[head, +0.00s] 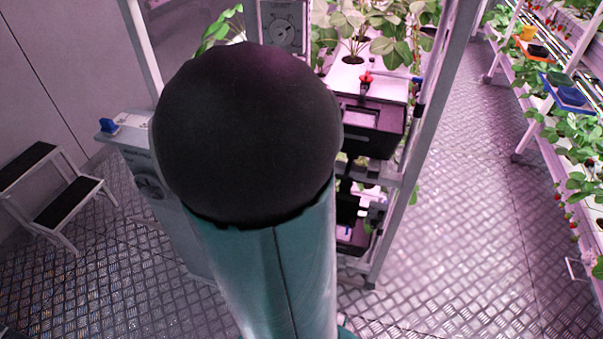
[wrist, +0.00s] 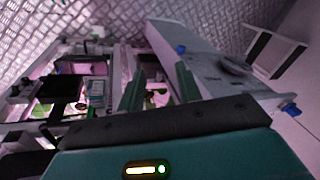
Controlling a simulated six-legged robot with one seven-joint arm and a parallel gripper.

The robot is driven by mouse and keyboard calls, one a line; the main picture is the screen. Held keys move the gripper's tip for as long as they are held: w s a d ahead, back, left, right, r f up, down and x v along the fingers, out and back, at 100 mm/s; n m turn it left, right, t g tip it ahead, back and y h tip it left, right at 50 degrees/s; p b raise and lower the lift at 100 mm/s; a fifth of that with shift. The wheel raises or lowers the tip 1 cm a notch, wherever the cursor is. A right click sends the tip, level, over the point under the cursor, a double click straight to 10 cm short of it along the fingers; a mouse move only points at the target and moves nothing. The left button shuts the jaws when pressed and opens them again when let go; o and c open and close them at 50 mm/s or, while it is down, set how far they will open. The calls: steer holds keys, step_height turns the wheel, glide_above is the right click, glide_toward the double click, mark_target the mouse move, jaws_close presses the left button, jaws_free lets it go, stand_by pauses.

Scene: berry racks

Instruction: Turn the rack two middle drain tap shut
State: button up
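A red tap handle (head: 366,80) stands upright on the end of a white grow channel on the rack (head: 433,95), above a black box (head: 372,127). I cannot tell which tier or rack number it belongs to. A lower tier with another black box (head: 350,238) is partly hidden behind my arm; no tap is clear there. In the wrist view my gripper (wrist: 160,70) shows two green fingers apart with nothing between them. It points toward the rack and a grey cabinet (wrist: 205,75). My gripper is not clear in the head view, where my arm blocks the centre.
The cabinet carries a blue knob (head: 110,126) and a round dark dial (head: 150,188). A step stool (head: 60,195) stands at left. Another planted rack (head: 535,125) lines the right. The metal-plate floor between racks is clear.

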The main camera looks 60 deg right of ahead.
steer(key=s+d+r+m+g+h, duration=0.1)
steer(key=s+d+m+h, duration=0.1)
steer(key=s+d, duration=0.45)
steer(key=s+d+r+m+g+h, duration=0.1)
steer(key=s+d+m+h, duration=0.2)
steer(key=d, duration=0.7)
steer(key=x, duration=1.4)
steer(key=shift+s+a+f, duration=0.1)
steer(key=shift+s+f, duration=0.05)
steer(key=shift+s, duration=0.2)
jaws_close()
